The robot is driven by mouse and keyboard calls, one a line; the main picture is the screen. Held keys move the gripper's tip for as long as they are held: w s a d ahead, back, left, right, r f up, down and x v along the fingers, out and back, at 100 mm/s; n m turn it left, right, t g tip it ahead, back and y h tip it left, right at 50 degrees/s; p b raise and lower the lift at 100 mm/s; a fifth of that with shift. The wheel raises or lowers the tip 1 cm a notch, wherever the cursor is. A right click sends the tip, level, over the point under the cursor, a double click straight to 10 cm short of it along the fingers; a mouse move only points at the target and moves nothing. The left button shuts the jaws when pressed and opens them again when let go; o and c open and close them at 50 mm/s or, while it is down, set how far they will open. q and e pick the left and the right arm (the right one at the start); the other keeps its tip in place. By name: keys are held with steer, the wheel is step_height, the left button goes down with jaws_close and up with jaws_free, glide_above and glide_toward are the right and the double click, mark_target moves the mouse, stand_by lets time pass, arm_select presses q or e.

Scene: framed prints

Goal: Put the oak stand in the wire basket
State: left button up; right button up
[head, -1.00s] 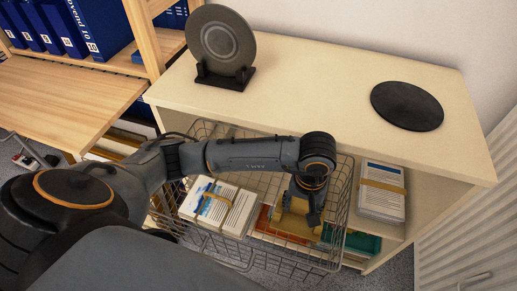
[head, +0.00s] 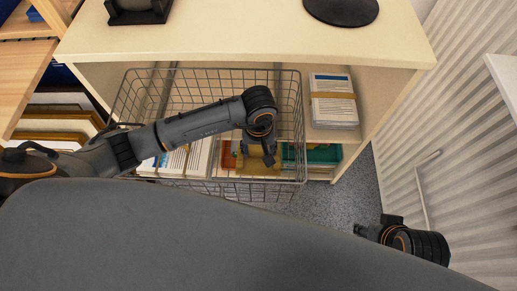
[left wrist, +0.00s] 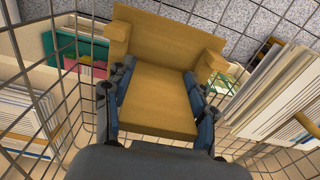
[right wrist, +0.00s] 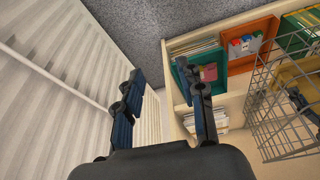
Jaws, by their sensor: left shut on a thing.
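The oak stand (left wrist: 158,100) is a light-brown wooden piece with a flat plate, an upright back and short side arms. My left gripper (left wrist: 160,110) is shut on its plate, with a finger along each side. In the head view the left gripper (head: 268,152) reaches down inside the wire basket (head: 302,112), and the stand (head: 243,162) shows partly behind it. The wires of the basket surround the stand; whether the stand touches the bottom cannot be told. My right gripper (right wrist: 165,105) is open and empty, off to the right of the shelf unit.
A bundle of papers (head: 172,162) is in the basket beside the stand. A strapped paper stack (head: 333,100) and a green tray (head: 322,153) are in the shelf unit (head: 240,40). A ribbed wall (head: 450,130) stands close to my right arm.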

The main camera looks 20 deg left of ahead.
arm_select(q)
steer(key=shift+f, duration=0.15)
steer(key=o, duration=1.3)
arm_select(e)
steer(key=shift+f, duration=0.15)
arm_select(q)
steer(key=shift+r, duration=0.45)
step_height(320, 180, up, 12)
steer(key=shift+f+p, duration=0.25)
steer(key=shift+p, duration=0.85)
arm_select(e)
steer(key=x, duration=0.7)
steer(key=shift+s, duration=0.25)
steer(key=shift+a+f, duration=0.1)
steer(key=shift+a, duration=0.05)
